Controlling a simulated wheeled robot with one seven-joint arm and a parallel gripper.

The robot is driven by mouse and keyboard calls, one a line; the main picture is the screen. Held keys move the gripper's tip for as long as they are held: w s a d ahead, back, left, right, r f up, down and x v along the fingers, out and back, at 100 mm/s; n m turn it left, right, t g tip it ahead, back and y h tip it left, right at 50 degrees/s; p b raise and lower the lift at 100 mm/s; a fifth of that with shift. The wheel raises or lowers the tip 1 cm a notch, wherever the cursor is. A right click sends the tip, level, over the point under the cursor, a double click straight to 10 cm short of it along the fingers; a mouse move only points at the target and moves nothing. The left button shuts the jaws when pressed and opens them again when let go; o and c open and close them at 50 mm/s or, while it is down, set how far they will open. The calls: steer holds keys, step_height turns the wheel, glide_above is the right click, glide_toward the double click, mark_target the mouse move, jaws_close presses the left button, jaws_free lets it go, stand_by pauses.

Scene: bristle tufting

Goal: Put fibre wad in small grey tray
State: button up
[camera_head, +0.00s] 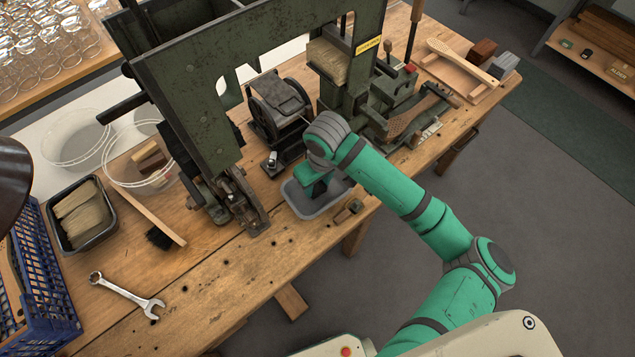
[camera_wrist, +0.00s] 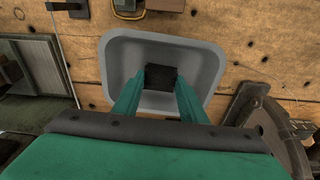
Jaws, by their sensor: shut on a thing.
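The small grey tray (camera_head: 296,205) lies on the workbench near its front edge; the wrist view shows its inside and rim (camera_wrist: 118,60) from above. My gripper (camera_head: 317,190) is over the tray, pointing down. In the wrist view its two green fingers (camera_wrist: 161,80) are shut on a dark, squarish fibre wad (camera_wrist: 161,74). The wad is within the tray's outline; I cannot tell whether it touches the floor. My gripper hides the wad in the head view.
Dark machinery (camera_head: 275,105) stands just behind the tray. A small block (camera_head: 348,211) lies at its right. A black tray of tan fibre (camera_head: 107,236), a brush (camera_head: 150,218) and a wrench (camera_head: 125,291) lie to the left. The bench front at centre-left is clear.

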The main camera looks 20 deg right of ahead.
steer(key=o, duration=1)
steer(key=shift+f, duration=0.1)
steer(key=r, duration=0.4)
steer(key=s+r, duration=0.1)
steer(key=r, duration=0.7)
steer(key=shift+s+d+r, duration=0.1)
steer(key=shift+s+d, duration=0.1)
steer(key=shift+s, duration=0.05)
